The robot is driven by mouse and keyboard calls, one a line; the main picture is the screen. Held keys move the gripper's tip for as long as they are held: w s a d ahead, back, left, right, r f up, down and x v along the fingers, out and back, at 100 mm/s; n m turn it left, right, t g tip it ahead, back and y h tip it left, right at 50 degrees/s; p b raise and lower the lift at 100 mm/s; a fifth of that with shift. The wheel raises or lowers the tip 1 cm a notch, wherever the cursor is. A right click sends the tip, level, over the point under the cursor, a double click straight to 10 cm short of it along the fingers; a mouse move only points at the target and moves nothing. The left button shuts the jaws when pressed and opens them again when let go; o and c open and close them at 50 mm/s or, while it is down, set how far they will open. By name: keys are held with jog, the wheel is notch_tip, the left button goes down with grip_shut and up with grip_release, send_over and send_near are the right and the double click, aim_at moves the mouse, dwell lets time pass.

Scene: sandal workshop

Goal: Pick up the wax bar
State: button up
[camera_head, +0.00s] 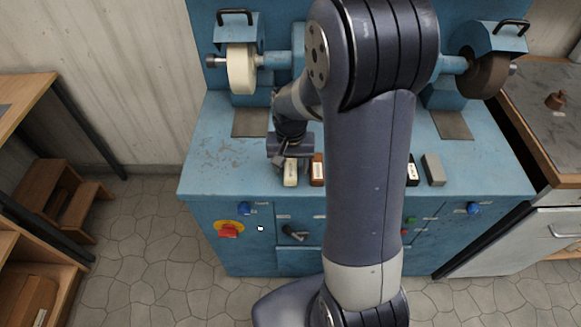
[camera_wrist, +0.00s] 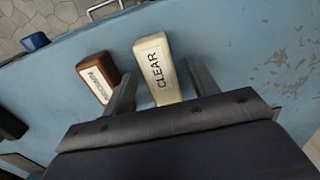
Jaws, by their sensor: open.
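A cream wax bar (camera_wrist: 153,52) lettered "CLEAR" lies on the blue bench top in the wrist view. It also shows in the head view (camera_head: 290,174), near the bench's front edge. A brown bar (camera_wrist: 97,68) with a white label lies beside it; the head view shows it just right of the cream bar (camera_head: 318,170). My gripper (camera_wrist: 163,72) is open, with one finger on each side of the cream bar. The left finger is between the cream and brown bars. Whether the fingers touch the cream bar cannot be told. In the head view my gripper (camera_head: 290,155) is partly hidden.
A dark labelled bar (camera_head: 412,172) and a grey block (camera_head: 434,170) lie farther right on the blue bench (camera_head: 222,165). A pale wheel (camera_head: 241,70) and a dark wheel (camera_head: 484,75) stand behind. The bench top left of my gripper is clear.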

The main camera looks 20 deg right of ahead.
jog(key=shift+f, duration=0.35)
jog(key=shift+c, duration=0.2)
jog(key=c, duration=1)
